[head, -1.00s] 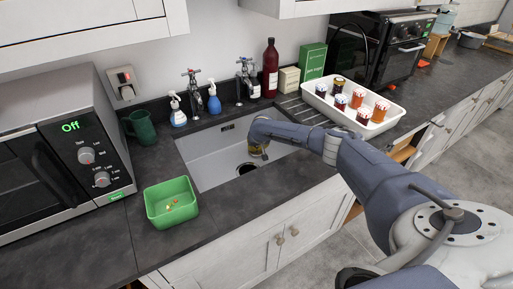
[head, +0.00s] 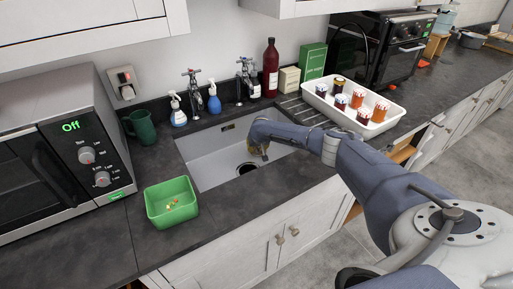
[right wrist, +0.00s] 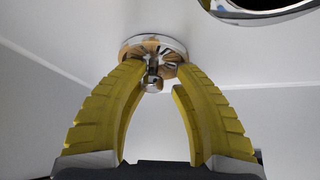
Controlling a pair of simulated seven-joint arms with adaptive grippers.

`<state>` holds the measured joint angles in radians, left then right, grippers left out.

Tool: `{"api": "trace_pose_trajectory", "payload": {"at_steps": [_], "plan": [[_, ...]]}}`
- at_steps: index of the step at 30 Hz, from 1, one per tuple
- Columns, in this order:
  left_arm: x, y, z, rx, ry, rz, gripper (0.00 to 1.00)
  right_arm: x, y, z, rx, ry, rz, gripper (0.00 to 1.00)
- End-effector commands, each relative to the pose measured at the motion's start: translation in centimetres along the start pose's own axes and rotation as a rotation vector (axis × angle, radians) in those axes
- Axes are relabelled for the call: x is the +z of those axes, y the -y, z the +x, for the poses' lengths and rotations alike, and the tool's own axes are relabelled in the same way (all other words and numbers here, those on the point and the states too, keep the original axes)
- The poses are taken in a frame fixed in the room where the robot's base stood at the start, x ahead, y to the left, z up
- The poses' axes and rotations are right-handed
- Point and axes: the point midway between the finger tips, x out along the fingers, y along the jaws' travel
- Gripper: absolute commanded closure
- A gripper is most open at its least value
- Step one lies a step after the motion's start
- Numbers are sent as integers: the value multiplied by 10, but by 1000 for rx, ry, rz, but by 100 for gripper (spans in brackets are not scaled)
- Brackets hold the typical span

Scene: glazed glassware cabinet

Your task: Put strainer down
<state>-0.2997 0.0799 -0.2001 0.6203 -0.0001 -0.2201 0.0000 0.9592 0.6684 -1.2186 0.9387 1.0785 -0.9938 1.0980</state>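The strainer (right wrist: 153,50) is a round, shiny metal disc with a small knob, seen in the right wrist view against the pale sink floor. It is beside the drain hole, whose chrome rim (right wrist: 262,16) shows at the upper right. My right gripper (right wrist: 155,75) has its yellow fingers apart, on either side of the knob, with a visible gap on the right. In the head view my right gripper (head: 262,153) is low inside the sink (head: 208,160), right of the dark drain hole (head: 246,168); the strainer cannot be made out there. My left gripper is not in view.
A green tub (head: 171,206) with small bits stands left of the sink, near a microwave (head: 60,150). Taps (head: 193,90), soap bottles (head: 214,100) and a red bottle (head: 270,68) line the back. A white tray (head: 377,124) of jars stands on the right.

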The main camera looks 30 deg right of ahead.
Motion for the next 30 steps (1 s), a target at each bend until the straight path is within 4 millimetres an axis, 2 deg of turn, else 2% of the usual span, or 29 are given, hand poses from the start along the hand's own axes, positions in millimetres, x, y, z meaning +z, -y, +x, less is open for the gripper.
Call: {"api": "trace_pose_trajectory", "payload": {"at_steps": [5, 11, 30], "plan": [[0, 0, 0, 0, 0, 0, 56, 0, -1, -3, 2, 3, 0, 73], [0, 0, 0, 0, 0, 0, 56, 0, 0, -20, -1, 3, -2, 73], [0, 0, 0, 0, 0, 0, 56, -1, -1, -105, 1, 1, 0, 73]]}}
